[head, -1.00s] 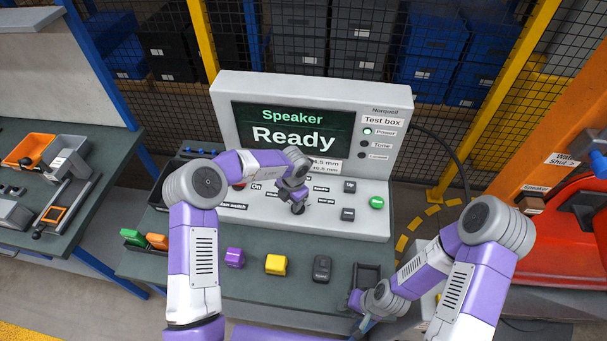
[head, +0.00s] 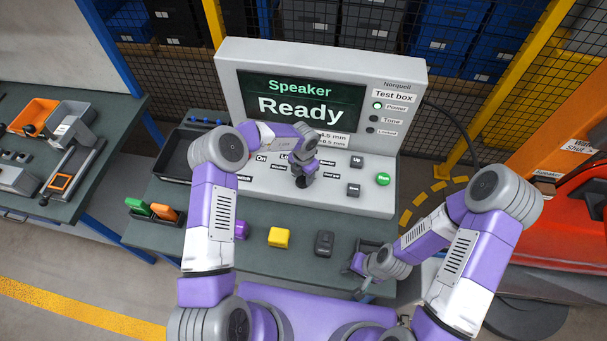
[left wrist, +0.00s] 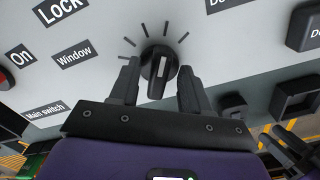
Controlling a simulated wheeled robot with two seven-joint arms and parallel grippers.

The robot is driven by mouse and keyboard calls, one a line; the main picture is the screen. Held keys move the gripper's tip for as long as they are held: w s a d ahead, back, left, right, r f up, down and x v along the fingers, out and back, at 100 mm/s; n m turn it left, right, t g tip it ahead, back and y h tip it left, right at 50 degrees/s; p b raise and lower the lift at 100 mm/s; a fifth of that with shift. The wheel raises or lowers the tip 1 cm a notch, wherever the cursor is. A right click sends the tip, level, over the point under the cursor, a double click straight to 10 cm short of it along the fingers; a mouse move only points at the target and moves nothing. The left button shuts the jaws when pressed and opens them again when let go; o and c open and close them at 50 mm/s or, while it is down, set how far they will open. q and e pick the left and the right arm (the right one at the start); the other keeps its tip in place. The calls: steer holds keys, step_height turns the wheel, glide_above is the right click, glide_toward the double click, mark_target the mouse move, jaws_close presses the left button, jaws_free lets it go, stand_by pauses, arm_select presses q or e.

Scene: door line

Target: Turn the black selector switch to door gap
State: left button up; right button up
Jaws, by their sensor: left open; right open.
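The black selector switch (left wrist: 158,66) is a round knob with a pale mark on its grip and tick lines around it, on the light grey panel of the test box (head: 220,90). In the left wrist view it stands between the two fingers of my open left gripper (left wrist: 157,82), with visible space on both sides. In the head view my left gripper (head: 302,178) is over the panel and hides the switch. A "Window" label (left wrist: 77,54) is left of the switch; labels at the right are cut off. My right gripper (head: 358,264) is open, low by the table's right front.
The screen (head: 300,103) reads "Speaker Ready". A green Run button (head: 383,179) and dark buttons (head: 355,190) are on the panel's right. Purple, yellow (head: 278,237) and dark grey (head: 324,243) blocks stand on the table in front. A black tray (head: 178,158) is at the left.

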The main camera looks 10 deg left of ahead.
arm_select(q)
jaws_close()
steer(key=shift+r+m+p, duration=0.1)
steer(key=shift+m+p, duration=0.9)
steer(key=shift+m, duration=0.4)
arm_select(e)
steer(key=shift+r, duration=0.95)
arm_select(q)
steer(key=shift+d+m+p, duration=0.1)
steer(key=shift+m+p, duration=0.45)
steer(key=shift+m, duration=1.05)
arm_select(e)
steer(key=shift+r, duration=0.6)
arm_select(q)
jaws_free()
